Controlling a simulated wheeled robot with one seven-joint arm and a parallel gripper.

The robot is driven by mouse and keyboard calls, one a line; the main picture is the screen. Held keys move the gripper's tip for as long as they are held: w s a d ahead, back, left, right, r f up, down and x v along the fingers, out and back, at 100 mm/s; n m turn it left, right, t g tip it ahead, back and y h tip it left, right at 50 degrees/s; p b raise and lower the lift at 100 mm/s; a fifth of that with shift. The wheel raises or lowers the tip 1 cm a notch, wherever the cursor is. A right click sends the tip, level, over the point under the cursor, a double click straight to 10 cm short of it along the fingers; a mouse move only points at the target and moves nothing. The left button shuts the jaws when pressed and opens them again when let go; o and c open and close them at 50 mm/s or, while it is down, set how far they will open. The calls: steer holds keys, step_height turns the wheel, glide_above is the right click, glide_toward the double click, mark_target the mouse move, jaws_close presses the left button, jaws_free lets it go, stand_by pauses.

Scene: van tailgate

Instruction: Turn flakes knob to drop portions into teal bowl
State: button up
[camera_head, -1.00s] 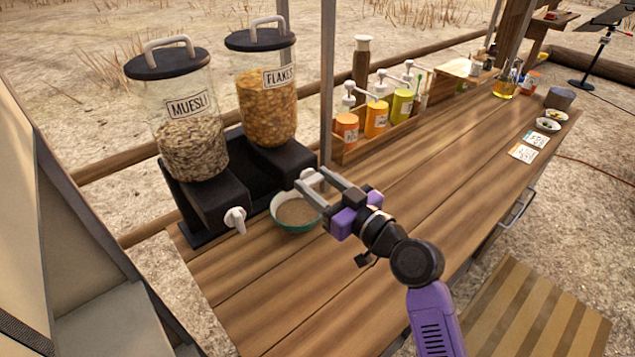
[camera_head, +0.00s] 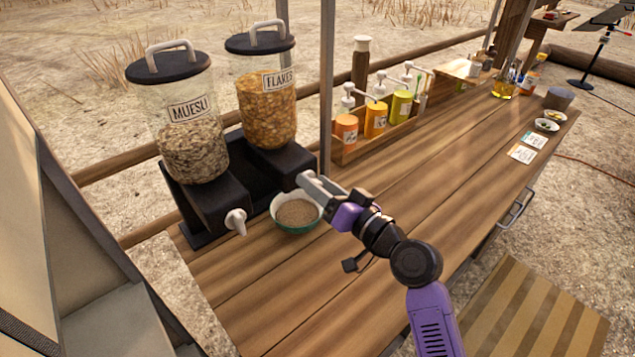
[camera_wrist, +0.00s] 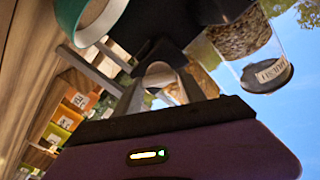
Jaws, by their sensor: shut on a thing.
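The flakes dispenser (camera_head: 267,108) stands at the back left of the wooden counter, with a clear jar of golden flakes on a black base. My gripper (camera_head: 312,181) is shut on the flakes knob (camera_wrist: 160,76), at the front of that base. The fingers largely hide the knob in the head view. The teal bowl (camera_head: 278,224) stands on the counter just below and left of the gripper. It holds a brownish fill. The bowl's teal side also shows in the wrist view (camera_wrist: 70,14), at top left.
The muesli dispenser (camera_head: 192,135) stands left of the flakes, its white knob (camera_head: 236,221) facing front. A thin post (camera_head: 327,90) rises right behind the gripper. A wooden rack (camera_head: 378,138) of pump bottles stands right of it. The counter's middle is clear.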

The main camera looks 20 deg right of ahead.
steer(key=shift+d+f+m+p, duration=0.1)
steer(key=shift+m+p, duration=1)
steer(key=shift+m, duration=1.7)
steer(key=shift+f+m+p, duration=0.1)
steer(key=shift+m+p, duration=0.95)
steer(key=shift+m, duration=1.75)
steer(key=o, duration=1.4)
steer(key=shift+c, duration=0.2)
steer(key=b+v, duration=0.1)
steer(key=v, duration=0.6)
steer(key=shift+s+d+b, duration=0.15)
steer(key=shift+s+b, duration=0.15)
steer(key=shift+s, duration=0.05)
